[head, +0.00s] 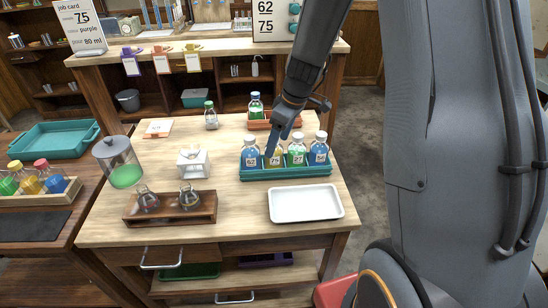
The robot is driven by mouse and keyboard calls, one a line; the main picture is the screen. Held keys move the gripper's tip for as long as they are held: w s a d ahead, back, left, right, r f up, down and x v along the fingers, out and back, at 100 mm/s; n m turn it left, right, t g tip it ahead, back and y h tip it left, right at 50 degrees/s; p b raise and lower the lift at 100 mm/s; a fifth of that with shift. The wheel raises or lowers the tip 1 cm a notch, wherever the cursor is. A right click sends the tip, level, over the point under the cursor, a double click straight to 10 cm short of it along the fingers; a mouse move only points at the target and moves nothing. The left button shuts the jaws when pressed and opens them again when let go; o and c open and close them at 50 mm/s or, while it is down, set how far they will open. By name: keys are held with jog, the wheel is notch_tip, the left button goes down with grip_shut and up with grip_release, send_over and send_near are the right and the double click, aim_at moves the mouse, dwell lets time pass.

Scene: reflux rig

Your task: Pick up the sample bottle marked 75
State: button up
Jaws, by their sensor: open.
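A teal rack (287,172) on the wooden bench holds a row of bottles with white caps and labels. The second from the left, with yellow liquid, is the sample bottle marked 75 (274,158). A blue bottle (250,154) is on its left; a green bottle (296,151) and another blue bottle (319,150) are on its right. Their labels are too small to read surely. My gripper (271,146) is open and points down at the yellow bottle's top, hiding its cap. I cannot tell whether the fingers are around its neck or touching it.
A white tray (305,216) lies in front of the rack. Behind it is an orange rack (262,126) with a green bottle (255,106). A wooden holder with flasks (170,219), a white stand (193,175) and a lidded jar (118,162) stand left. Bare bench lies between.

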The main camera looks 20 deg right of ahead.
jog(key=x, duration=0.1)
jog(key=p+x, duration=0.1)
jog(key=x, duration=0.1)
jog(key=shift+s+a, duration=0.2)
jog(key=shift+a, duration=0.05)
jog(key=shift+p+x, duration=0.4)
jog(key=shift+x, duration=0.45)
jog(key=c, duration=1.3)
jog(key=shift+c, duration=0.5)
jog(key=shift+r, duration=0.15)
